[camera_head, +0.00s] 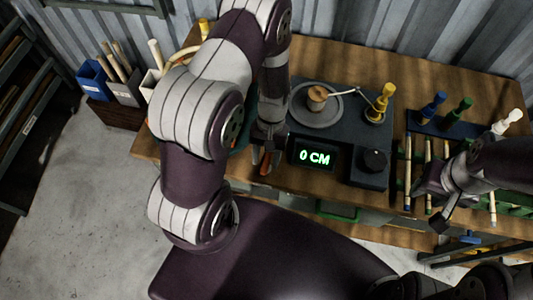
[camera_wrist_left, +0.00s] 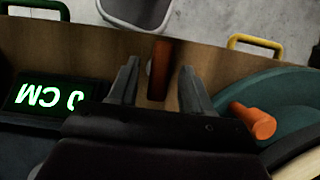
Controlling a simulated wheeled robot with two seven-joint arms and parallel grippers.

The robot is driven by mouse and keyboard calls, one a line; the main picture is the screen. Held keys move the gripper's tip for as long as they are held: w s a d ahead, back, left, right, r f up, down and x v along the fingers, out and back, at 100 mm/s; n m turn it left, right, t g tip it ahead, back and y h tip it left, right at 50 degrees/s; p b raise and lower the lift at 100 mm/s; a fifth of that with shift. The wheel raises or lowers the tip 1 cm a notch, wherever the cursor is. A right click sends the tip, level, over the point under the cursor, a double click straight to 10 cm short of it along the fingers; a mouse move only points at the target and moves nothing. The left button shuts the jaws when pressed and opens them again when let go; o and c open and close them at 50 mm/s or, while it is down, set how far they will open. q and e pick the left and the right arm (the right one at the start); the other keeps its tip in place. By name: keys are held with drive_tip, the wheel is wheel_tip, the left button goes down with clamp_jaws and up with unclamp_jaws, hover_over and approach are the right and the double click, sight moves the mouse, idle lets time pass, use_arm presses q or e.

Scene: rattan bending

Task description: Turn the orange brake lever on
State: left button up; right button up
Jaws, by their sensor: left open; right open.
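The orange brake lever (camera_head: 265,168) is at the front of the workbench, left of the green "0 CM" display (camera_head: 313,157). In the left wrist view the lever (camera_wrist_left: 159,68) stands between the two fingers of my left gripper (camera_wrist_left: 157,88), with a visible gap on each side. In the head view my left gripper (camera_head: 263,150) is open just above the lever, and part of the lever is hidden. A second orange handle (camera_wrist_left: 252,120) sits on a teal wheel (camera_wrist_left: 285,95), right of the fingers. My right gripper (camera_head: 432,203) is open and empty by the bench's right front.
A dark machine with a round disc (camera_head: 317,108), a yellow peg (camera_head: 381,102) and a black knob (camera_head: 374,160) stands right of the left gripper. My left arm hides the bench's left part.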

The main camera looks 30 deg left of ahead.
use_arm(q)
drive_tip(key=v, duration=1.2)
drive_tip(key=shift+w+r+b, duration=0.25)
drive_tip(key=shift+r+b, duration=0.05)
drive_tip(key=shift+b, duration=0.1)
